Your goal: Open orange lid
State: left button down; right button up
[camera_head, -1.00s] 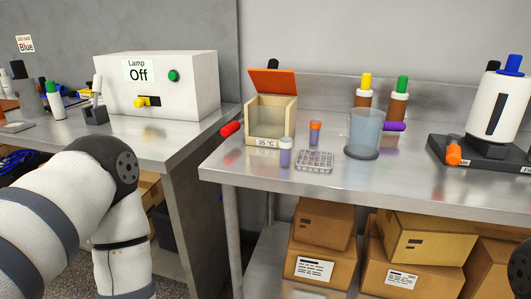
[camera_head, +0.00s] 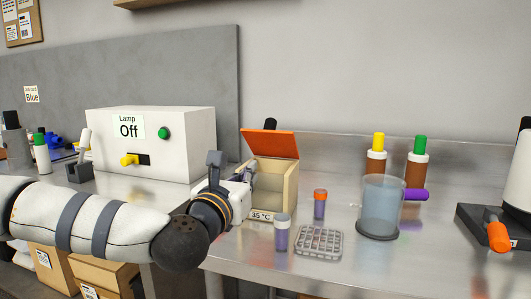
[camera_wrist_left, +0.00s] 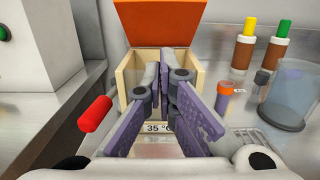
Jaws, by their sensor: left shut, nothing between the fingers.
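The orange lid (camera_head: 270,143) stands raised and tilted at the back of a cream box (camera_head: 290,190) labelled 35 °C, whose inside shows. In the left wrist view the lid (camera_wrist_left: 158,22) stands up behind the open box (camera_wrist_left: 128,72). My left gripper (camera_wrist_left: 167,80) is shut and empty, its fingers in front of the box opening and covering part of it. In the head view the gripper (camera_head: 240,182) is at the box's left front side, partly hidden by its own wrist. I cannot tell whether it touches the box. My right gripper is out of view.
A red cylinder (camera_wrist_left: 95,113) sticks out left of the box. An orange-capped tube (camera_head: 319,205), a white-capped tube (camera_head: 282,235), a grid rack (camera_head: 318,242) and a clear beaker (camera_head: 381,205) stand to the right. The lamp box (camera_head: 185,150) stands left.

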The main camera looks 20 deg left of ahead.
pick_arm(q)
send_near(270, 143)
notch_tip(270, 143, down, 3)
jog(key=w+r, duration=0.1)
jog(key=w, duration=0.1)
jog(key=w+r, duration=0.1)
jog(key=r, duration=0.1)
jog(key=shift+w+d, duration=0.1)
jog(key=shift+w, duration=0.3)
jog(key=shift+w+r+p, duration=0.2)
jog(key=shift+w+p, duration=0.1)
jog(key=shift+w, duration=0.05)
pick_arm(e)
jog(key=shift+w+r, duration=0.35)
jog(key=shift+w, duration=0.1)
